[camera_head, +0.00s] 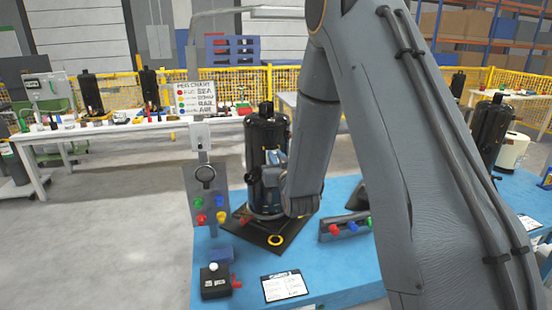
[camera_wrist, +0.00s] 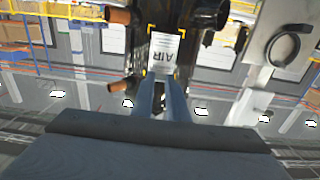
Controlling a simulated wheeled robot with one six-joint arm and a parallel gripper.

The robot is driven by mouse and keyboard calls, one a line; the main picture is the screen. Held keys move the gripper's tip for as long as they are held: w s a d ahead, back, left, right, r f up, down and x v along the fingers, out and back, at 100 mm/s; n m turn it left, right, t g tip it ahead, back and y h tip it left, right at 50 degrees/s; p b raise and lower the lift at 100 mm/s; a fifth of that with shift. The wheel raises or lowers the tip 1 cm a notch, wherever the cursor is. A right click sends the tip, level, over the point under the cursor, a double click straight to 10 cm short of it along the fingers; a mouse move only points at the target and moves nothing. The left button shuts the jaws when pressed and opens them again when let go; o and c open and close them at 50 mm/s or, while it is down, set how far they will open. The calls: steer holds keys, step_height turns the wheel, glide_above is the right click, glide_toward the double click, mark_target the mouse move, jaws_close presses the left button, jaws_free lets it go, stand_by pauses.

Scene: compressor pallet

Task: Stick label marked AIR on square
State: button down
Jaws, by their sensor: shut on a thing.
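The black compressor (camera_head: 266,132) stands upright on a dark base plate on the blue pallet top. My gripper (camera_head: 272,176) is at its front, partly hidden by my own wrist. In the wrist view my gripper (camera_wrist: 162,84) is shut on the white label marked AIR (camera_wrist: 164,50), which appears upside down. Yellow corner marks of the square (camera_wrist: 183,32) on the dark compressor surface frame the label. The label lies within these marks in the picture; I cannot tell whether it touches the surface. In the head view the label and square are hidden.
Copper stubs (camera_wrist: 118,16) stick out beside the square. A panel with coloured plugs (camera_head: 208,200) stands left of the compressor, and a rack with coloured caps (camera_head: 345,228) stands right. A black box (camera_head: 215,281) and a printed card (camera_head: 284,286) lie in front.

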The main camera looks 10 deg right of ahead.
steer(key=shift+w, duration=0.45)
stand_by(0.4)
steer(key=c, duration=1.6)
jaws_free()
steer(key=shift+c, duration=0.2)
steer(key=s+f+g+b, duration=0.1)
steer(key=s+f+g, duration=0.2)
steer(key=s, duration=0.9)
steer(key=s+f+g, duration=0.4)
steer(key=s+g, duration=0.4)
steer(key=s, duration=0.4)
steer(key=s+f+g+b, duration=0.1)
steer(key=s+f+g, duration=0.3)
steer(key=s, duration=0.9)
steer(key=shift+g+b, duration=0.35)
steer(key=shift+g, duration=0.65)
